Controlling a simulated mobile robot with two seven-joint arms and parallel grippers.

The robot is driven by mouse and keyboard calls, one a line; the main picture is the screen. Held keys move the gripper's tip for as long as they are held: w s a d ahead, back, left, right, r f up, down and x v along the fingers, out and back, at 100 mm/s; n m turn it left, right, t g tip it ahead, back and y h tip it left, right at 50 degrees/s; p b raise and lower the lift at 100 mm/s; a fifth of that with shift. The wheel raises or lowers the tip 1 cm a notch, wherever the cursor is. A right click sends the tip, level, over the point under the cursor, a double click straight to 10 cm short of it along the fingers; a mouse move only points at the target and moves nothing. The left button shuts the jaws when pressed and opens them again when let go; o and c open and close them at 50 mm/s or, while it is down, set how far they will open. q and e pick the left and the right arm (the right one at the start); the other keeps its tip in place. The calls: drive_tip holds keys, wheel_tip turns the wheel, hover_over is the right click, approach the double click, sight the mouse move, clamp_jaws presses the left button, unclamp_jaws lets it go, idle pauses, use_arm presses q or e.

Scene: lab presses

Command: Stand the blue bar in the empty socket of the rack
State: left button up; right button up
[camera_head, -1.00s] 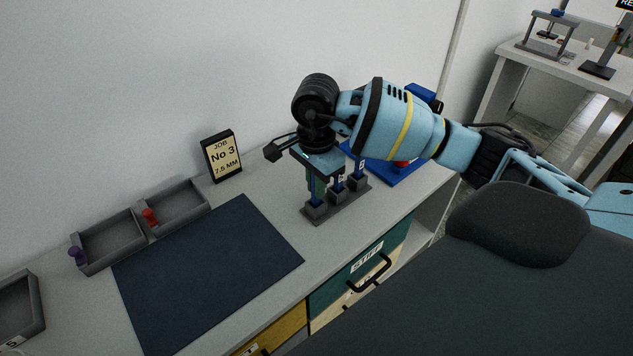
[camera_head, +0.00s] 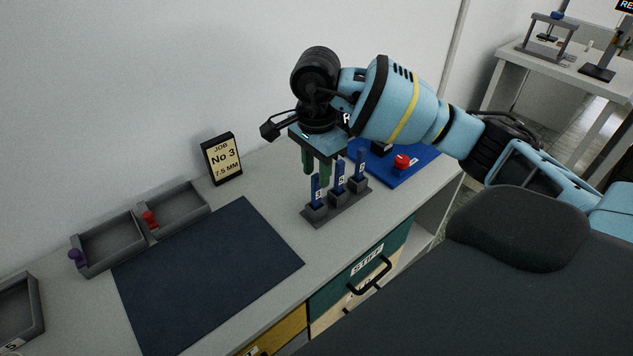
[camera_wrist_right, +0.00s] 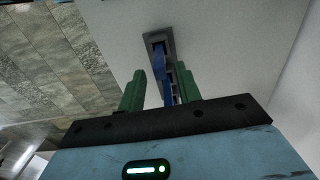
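The grey rack (camera_head: 336,208) stands on the bench with three blue bars upright in its sockets. The front-left bar (camera_head: 316,188) has a label that looks like 3. The middle bar (camera_head: 339,177) and the back-right bar (camera_head: 361,165) also have small labels. No empty socket shows. My right gripper (camera_head: 316,170) hangs just above the front-left bar, its green fingers apart with nothing between them. In the right wrist view the open fingers (camera_wrist_right: 160,92) frame the blue bars (camera_wrist_right: 159,62) and the rack (camera_wrist_right: 158,35) beyond. My left gripper is not in view.
Grey trays (camera_head: 110,240) and a dark mat (camera_head: 205,270) lie to the left. A blue base with a red button (camera_head: 402,162) stands behind the rack at right. Drawers (camera_head: 362,275) are below the bench edge.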

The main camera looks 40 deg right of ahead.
wheel_tip(320, 180, up, 7)
drive_tip(key=shift+r, duration=0.1)
idle(0.7)
